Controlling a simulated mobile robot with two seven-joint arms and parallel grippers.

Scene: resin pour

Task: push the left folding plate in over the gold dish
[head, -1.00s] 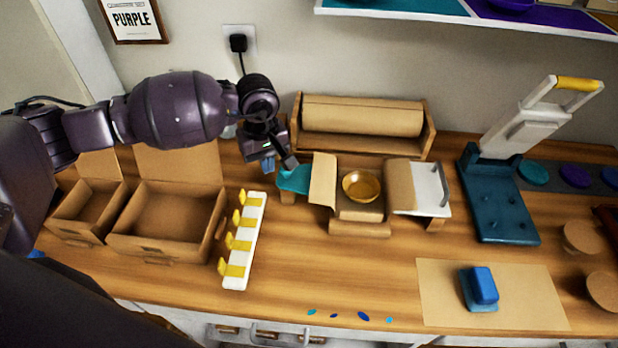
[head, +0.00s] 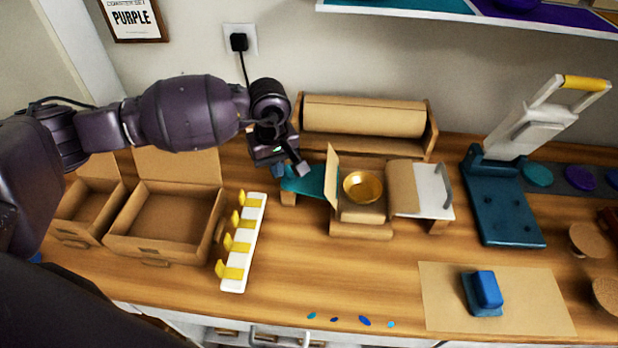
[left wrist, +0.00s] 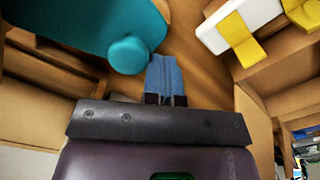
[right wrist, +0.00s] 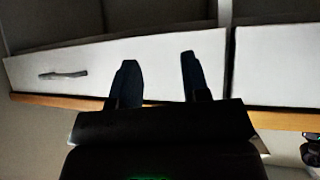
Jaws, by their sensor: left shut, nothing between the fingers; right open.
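The teal left folding plate (head: 312,182) lies on the left side of the folding stand, beside the gold dish (head: 363,186). A cardboard flap (head: 332,175) stands nearly upright at its right edge. The dish sits on a cardboard base (head: 360,215) and is uncovered. My left gripper (head: 278,170) is shut and empty at the plate's left end. In the left wrist view its blue fingers (left wrist: 163,75) are beside the plate's round teal knob (left wrist: 129,54); contact is unclear. My right gripper (right wrist: 158,58) is open and empty in the right wrist view, before a white drawer front.
The white right plate (head: 432,190) with its grey handle lies right of the dish. A white rack with yellow clips (head: 243,240) and open cardboard boxes (head: 165,255) stand left. A teal press (head: 500,205) stands right. The front middle counter is mostly clear.

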